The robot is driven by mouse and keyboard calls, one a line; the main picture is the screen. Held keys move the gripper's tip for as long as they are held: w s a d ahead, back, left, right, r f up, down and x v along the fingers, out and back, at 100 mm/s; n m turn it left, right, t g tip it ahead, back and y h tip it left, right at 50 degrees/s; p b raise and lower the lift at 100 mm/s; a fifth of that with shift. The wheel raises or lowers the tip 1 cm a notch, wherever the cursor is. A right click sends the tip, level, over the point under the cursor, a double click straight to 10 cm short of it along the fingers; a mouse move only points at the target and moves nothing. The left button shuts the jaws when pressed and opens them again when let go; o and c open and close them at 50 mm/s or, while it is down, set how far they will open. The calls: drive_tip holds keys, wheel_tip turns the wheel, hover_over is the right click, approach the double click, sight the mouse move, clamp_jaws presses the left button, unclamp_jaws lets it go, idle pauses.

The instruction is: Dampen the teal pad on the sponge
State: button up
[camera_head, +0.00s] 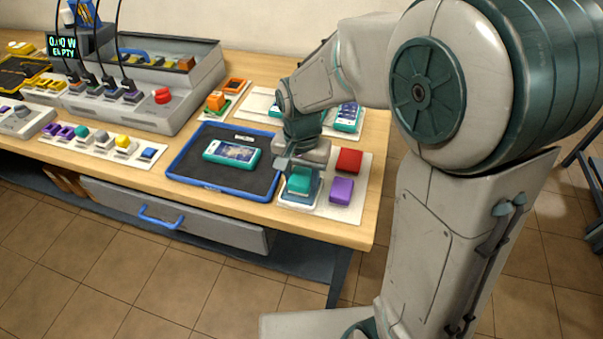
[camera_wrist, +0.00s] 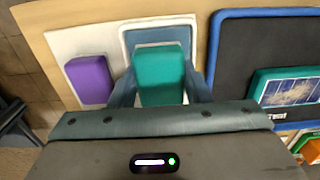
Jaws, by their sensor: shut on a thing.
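The teal pad (camera_head: 299,182) is a small rounded block at the front right of the bench. My gripper (camera_head: 300,172) points down and is shut on it. In the wrist view the pad (camera_wrist: 160,68) sits between my two fingers (camera_wrist: 160,88).
A purple pad (camera_head: 341,190) and a red pad (camera_head: 349,160) lie on the same white board. The bench's front edge is close.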

sight(302, 175)
drive_tip(key=shift+f+b, duration=0.4)
drive_tip(key=shift+f, duration=0.2)
idle(1.6)
drive_tip(key=shift+r+p, duration=2.85)
drive_tip(key=shift+r, duration=0.8)
drive_tip(key=shift+f, duration=0.1)
